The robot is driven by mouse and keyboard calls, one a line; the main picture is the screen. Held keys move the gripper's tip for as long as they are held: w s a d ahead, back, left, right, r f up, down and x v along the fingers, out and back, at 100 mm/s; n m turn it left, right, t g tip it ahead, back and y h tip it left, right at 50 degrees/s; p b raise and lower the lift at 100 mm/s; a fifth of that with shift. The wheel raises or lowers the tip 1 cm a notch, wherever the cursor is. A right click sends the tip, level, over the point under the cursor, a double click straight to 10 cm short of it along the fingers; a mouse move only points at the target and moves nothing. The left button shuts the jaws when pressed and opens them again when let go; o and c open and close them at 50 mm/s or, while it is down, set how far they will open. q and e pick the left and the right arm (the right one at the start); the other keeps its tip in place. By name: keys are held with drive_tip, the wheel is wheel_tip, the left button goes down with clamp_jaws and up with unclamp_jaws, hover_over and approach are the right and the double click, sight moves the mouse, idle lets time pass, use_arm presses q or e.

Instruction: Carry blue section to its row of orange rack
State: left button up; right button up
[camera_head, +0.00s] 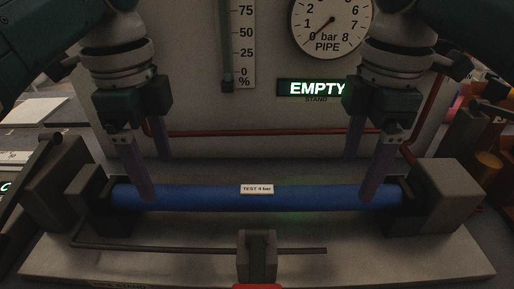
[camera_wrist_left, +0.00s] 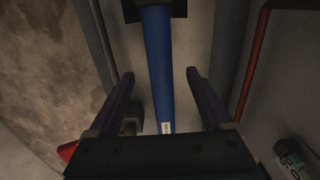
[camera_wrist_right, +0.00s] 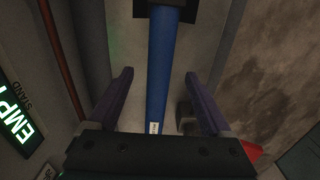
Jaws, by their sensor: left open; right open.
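The blue section (camera_head: 300,196) is a long blue pipe lying level between two dark end blocks of a grey stand. It carries a white label reading "TEST 4 bar" at its middle. My left gripper (camera_head: 148,160) is open near the pipe's left end, with one finger in front and one behind. In the left wrist view the pipe (camera_wrist_left: 158,70) runs between the open fingers. My right gripper (camera_head: 364,160) is open near the right end, likewise astride it. In the right wrist view the pipe (camera_wrist_right: 159,75) passes between the fingers. The orange rack cannot be made out.
The stand's base (camera_head: 180,262) has a bent rod (camera_head: 200,250) and a centre post (camera_head: 257,255) in front of the pipe. Behind is a panel with a percent scale, a pressure gauge (camera_head: 332,22), a lit "EMPTY" sign (camera_head: 312,88) and a red line (camera_head: 240,133).

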sight(163, 189)
use_arm(q)
drive_tip(key=shift+f, duration=2.75)
use_arm(e)
drive_tip(key=shift+f, duration=2.75)
use_arm(q)
clamp_jaws()
use_arm(e)
clamp_jaws()
